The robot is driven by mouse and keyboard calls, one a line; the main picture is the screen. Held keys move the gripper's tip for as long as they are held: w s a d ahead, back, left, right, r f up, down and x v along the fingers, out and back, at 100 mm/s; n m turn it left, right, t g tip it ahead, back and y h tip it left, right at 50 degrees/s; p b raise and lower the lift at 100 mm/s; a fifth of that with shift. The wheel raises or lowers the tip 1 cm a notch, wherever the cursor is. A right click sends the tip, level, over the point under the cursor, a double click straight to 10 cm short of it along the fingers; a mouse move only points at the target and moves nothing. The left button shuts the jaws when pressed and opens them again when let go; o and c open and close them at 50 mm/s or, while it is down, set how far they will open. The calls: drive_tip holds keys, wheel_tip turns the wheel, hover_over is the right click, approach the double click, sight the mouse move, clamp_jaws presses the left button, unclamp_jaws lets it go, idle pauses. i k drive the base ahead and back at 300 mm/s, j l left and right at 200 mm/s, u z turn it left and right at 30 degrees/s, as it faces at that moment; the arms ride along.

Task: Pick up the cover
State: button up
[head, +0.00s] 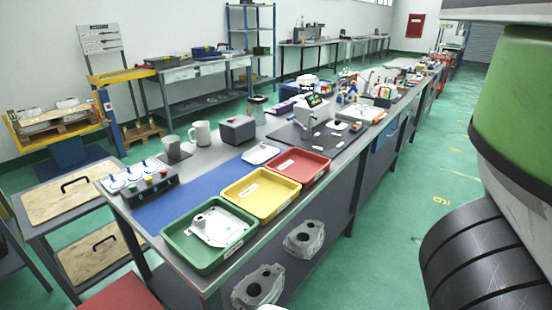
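A pale aluminium casting (217,230), a flat plate with a round raised boss, lies in the green tray (247,242) at the near end of the long workbench. A second flat, pale casting (261,153) lies behind the yellow tray, at the far end of the blue mat. Either could be the cover; I cannot tell which from this view. My arm fills the right edge of the picture. My gripper is not in view.
A yellow tray (284,206) and a red tray (321,177) stand beside the green one along the bench edge. Two larger castings (259,287) (305,239) sit lower, under the bench. A control box, mugs and a grey box stand behind. Green floor is clear at right.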

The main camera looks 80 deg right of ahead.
sight(257, 156)
drive_tip(key=z, duration=0.4)
drive_tip(key=i+z, duration=0.15)
drive_tip(key=z, duration=0.25)
drive_tip(key=i+z, duration=0.1)
drive_tip(key=z, duration=0.35)
drive_tip(key=i+z, duration=0.1)
drive_tip(key=z, duration=0.3)
drive_tip(key=i+j, duration=0.1)
drive_tip(key=i+z, duration=0.05)
